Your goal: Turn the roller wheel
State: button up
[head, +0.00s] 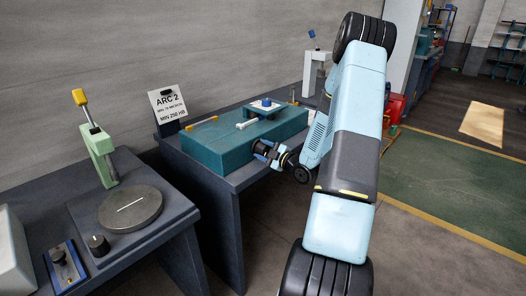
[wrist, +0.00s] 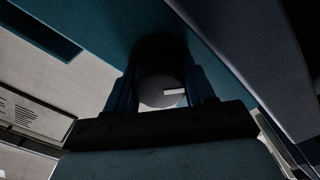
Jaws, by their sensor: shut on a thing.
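The roller wheel (wrist: 156,88) shows in the wrist view as a dark round knob with a grey end face and a short white mark pointing right. It sits at the side of the teal bender body (head: 222,152). My gripper (wrist: 163,97) is shut on it, one finger on each side of its rim. In the head view my gripper (head: 270,153) is at the front face of the teal body, and the wheel is hidden behind its fingers.
The teal body stands on a dark bench (head: 232,185), with a sign (head: 168,107) behind it. At the left, another bench carries a round plate (head: 130,208), a green lever stand (head: 102,155) and a black knob (head: 98,244). Open floor lies to the right.

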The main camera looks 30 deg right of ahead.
jog(key=shift+a, duration=0.1)
jog(key=m, duration=0.4)
jog(key=shift+m, duration=0.4)
jog(key=m, duration=0.4)
jog(key=shift+m, duration=0.3)
jog(key=m, duration=0.5)
jog(key=shift+d, duration=0.2)
jog(key=m, duration=0.5)
jog(key=shift+d, duration=0.1)
jog(key=shift+m, duration=0.3)
jog(key=o, duration=1)
jog(key=shift+o, duration=0.2)
jog(key=v, duration=1.3)
jog(key=shift+s, duration=0.3)
